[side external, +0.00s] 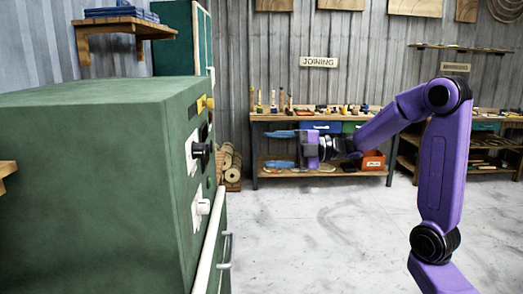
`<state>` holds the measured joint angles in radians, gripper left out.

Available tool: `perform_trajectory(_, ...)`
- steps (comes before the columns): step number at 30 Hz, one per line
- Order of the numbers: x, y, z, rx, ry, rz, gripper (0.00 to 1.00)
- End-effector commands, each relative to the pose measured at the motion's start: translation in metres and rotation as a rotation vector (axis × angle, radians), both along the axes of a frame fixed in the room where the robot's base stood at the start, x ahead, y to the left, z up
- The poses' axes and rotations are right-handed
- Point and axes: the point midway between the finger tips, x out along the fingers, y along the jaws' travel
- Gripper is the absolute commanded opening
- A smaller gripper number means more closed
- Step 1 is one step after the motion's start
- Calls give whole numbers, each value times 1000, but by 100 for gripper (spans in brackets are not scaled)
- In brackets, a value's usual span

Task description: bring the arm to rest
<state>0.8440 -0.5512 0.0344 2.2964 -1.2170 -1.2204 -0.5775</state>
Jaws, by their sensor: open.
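My gripper (282,149) is at the end of my purple arm, right of the green cabinet. It is open, with its two blue fingers apart, one above the other, pointing left. Nothing shows between the fingers. It is held in the air, clear of the cabinet front, with the workbench behind it in the picture.
A workbench (350,118) with tools stands at the back. The pale floor (320,235) is clear.

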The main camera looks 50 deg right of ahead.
Motion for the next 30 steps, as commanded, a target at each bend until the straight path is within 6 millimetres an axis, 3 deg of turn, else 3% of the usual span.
perform_trajectory(19, 0, 2, -1, 3, 17, -12, 67)
perform_trajectory(26, 9, 35, -18, 25, 191, -128, 67)
perform_trajectory(30, 4, 59, -38, 47, 361, -224, 67)
